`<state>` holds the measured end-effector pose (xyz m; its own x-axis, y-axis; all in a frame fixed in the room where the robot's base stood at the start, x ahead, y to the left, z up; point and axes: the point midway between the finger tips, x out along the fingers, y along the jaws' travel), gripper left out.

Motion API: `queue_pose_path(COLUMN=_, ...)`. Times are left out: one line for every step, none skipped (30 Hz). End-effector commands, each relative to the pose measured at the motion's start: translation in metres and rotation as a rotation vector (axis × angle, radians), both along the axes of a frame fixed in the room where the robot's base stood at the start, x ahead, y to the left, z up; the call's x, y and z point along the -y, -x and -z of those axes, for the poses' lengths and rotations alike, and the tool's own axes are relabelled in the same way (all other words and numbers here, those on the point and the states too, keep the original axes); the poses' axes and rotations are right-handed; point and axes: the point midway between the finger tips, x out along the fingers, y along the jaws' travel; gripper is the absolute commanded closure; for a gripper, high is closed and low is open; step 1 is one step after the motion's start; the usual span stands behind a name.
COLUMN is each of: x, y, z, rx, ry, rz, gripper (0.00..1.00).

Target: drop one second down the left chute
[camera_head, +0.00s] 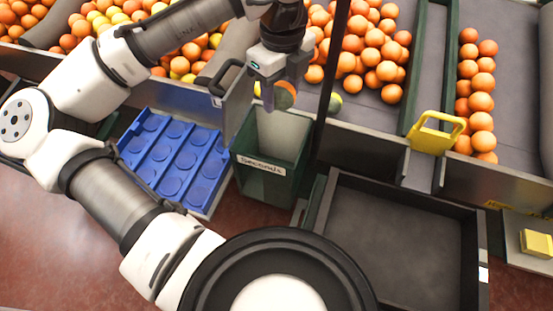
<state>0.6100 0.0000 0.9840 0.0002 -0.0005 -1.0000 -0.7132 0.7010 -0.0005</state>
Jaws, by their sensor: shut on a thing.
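My gripper (274,94) is shut on an orange (287,95) with a greenish patch at its lower side. The fingers partly hide the fruit. It hangs above the open top of a green bin marked "Seconds" (264,184), near the bin's back edge in the picture. No opening clearly marked as the left chute shows; the bin's inside looks empty where visible.
Many oranges (375,38) lie on the sloped grey beds behind. A blue cupped tray (211,168) stands left of the bin. A dark empty tray (400,215) is at front right. A yellow handle (435,142) and a dark upright post (331,60) stand near.

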Motion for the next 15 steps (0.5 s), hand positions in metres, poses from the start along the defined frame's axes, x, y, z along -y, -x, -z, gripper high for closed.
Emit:
queue_pose_path(x=0.000, y=0.000, z=0.012, rx=0.000, ry=-0.001, rz=-0.002, gripper=0.74)
queue_pose_path(x=0.000, y=0.000, z=0.016, rx=0.000, ry=-0.001, rz=-0.002, gripper=0.74)
queue_pose_path(x=-0.001, y=0.000, z=0.021, rx=0.000, ry=-0.003, rz=-0.002, gripper=0.74)
queue_pose_path(x=-0.001, y=0.000, z=0.025, rx=0.001, ry=-0.004, rz=-0.002, gripper=0.74)
queue_pose_path(x=0.000, y=0.000, z=0.028, rx=0.001, ry=-0.003, rz=-0.003, gripper=0.74)
queue_pose_path(x=0.000, y=0.000, z=0.032, rx=0.001, ry=-0.002, rz=-0.003, gripper=0.74)
queue_pose_path(x=0.000, y=0.000, z=0.035, rx=0.001, ry=-0.002, rz=-0.003, gripper=0.74)
queue_pose_path(x=0.000, y=0.000, z=0.038, rx=0.000, ry=-0.003, rz=-0.003, gripper=0.74)
queue_pose_path(x=0.000, y=0.000, z=0.041, rx=0.000, ry=-0.003, rz=-0.002, gripper=0.74)
queue_pose_path(x=0.000, y=0.000, z=0.043, rx=0.000, ry=-0.003, rz=-0.002, gripper=0.74)
queue_pose_path(x=0.000, y=0.000, z=0.045, rx=0.001, ry=-0.002, rz=-0.002, gripper=0.74)
queue_pose_path(x=0.000, y=0.000, z=0.047, rx=0.001, ry=-0.001, rz=-0.002, gripper=0.74)
queue_pose_path(x=0.000, y=0.000, z=0.048, rx=0.001, ry=-0.001, rz=-0.002, gripper=0.74)
queue_pose_path(x=0.000, y=0.000, z=0.049, rx=0.001, ry=-0.001, rz=-0.002, gripper=0.74)
queue_pose_path(x=0.000, y=0.000, z=0.050, rx=0.001, ry=-0.001, rz=-0.002, gripper=0.74)
